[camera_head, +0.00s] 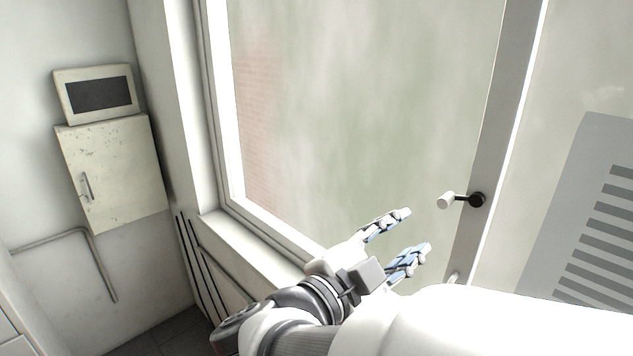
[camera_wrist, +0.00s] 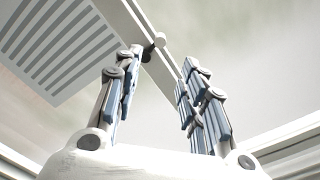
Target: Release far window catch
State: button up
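A window catch (camera_head: 460,200) with a white knob and a black mount sits on the grey upright window frame bar (camera_head: 490,150), right of centre in the head view. The catch also shows in the wrist view (camera_wrist: 156,43), beyond and between the fingertips. My gripper (camera_head: 408,229) is open and empty, with its blue-padded fingers spread. In the head view it is to the left of and below the catch, apart from it. In the wrist view the fingers (camera_wrist: 164,62) stand on either side of a clear gap.
The large window pane (camera_head: 350,120) lies behind my gripper, with a sill (camera_head: 250,245) below. A slatted grey panel (camera_head: 600,220) is at the right. A wall cabinet (camera_head: 115,175) and a dark-screened box (camera_head: 98,94) are at the left. A second pale fitting (camera_head: 453,278) shows lower on the bar.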

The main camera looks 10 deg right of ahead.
aim_at(441, 204)
jog(key=x, duration=1.5)
jog(key=shift+w+d, duration=0.1)
jog(key=shift+w, duration=0.05)
